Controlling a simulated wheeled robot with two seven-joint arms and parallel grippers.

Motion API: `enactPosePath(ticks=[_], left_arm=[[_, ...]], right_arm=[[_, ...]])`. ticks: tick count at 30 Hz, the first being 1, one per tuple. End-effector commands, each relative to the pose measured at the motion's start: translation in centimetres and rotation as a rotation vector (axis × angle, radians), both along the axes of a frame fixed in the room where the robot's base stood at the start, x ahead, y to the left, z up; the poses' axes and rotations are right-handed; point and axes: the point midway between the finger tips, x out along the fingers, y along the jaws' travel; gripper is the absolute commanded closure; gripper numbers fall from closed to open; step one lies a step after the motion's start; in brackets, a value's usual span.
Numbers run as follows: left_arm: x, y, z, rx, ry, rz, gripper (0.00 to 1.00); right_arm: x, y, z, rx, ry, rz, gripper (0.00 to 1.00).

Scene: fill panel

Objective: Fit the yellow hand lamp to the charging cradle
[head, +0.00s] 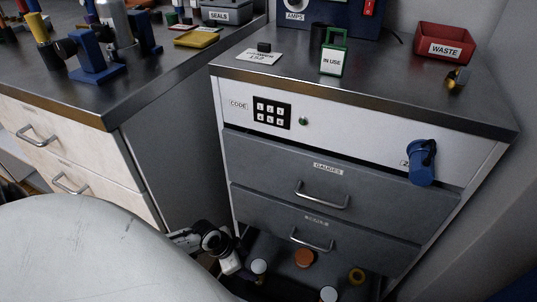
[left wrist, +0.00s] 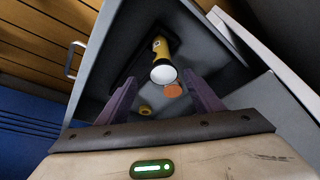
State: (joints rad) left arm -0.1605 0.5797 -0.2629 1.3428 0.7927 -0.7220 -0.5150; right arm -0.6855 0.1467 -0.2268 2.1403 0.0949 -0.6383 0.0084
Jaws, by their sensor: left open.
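A yellow hand lamp (left wrist: 160,46) with a pale round lens shows in the left wrist view, over the dark floor of an open drawer. Its lens end faces my left gripper (left wrist: 160,77). The gripper's two fingers are spread, and the lamp appears between and beyond them, with no contact visible. In the head view my left gripper (head: 230,255) is low, at the left side of the open bottom drawer. I cannot single out the lamp there. A blue stand (head: 95,62) is on the left bench; I cannot tell whether it is the charging cradle. My right gripper is not seen.
The open drawer also holds an orange round piece (head: 304,258), a yellow ring (head: 356,275) and white-topped pieces (head: 328,293). A shut gauges drawer (head: 330,182) is above. A blue object (head: 421,163) sticks out of the cabinet front. A red waste bin (head: 444,44) stands on top.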

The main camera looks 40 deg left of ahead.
Motion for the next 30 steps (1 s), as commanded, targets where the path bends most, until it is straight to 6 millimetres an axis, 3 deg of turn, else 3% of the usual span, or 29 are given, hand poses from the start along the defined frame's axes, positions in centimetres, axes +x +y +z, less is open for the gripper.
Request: enactPosePath(ticks=[1,6,14,21,30], left_arm=[[-0.1,0.0,-1.6,0.0,0.001,0.0,0.4],[0.0,0.0,-3.7,0.0,0.0,0.0,0.4],[0.2,-0.1,-5.9,-0.001,-0.001,0.002,0.4],[1.5,-0.8,-9.2,-0.002,-0.001,0.003,0.4],[3.0,-1.5,-11.6,-0.003,-0.003,0.001,0.4]], right_arm=[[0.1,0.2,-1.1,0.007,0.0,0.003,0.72],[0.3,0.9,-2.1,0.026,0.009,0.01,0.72],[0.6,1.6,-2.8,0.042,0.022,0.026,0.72],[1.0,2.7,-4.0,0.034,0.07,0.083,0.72],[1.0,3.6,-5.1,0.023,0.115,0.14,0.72]])
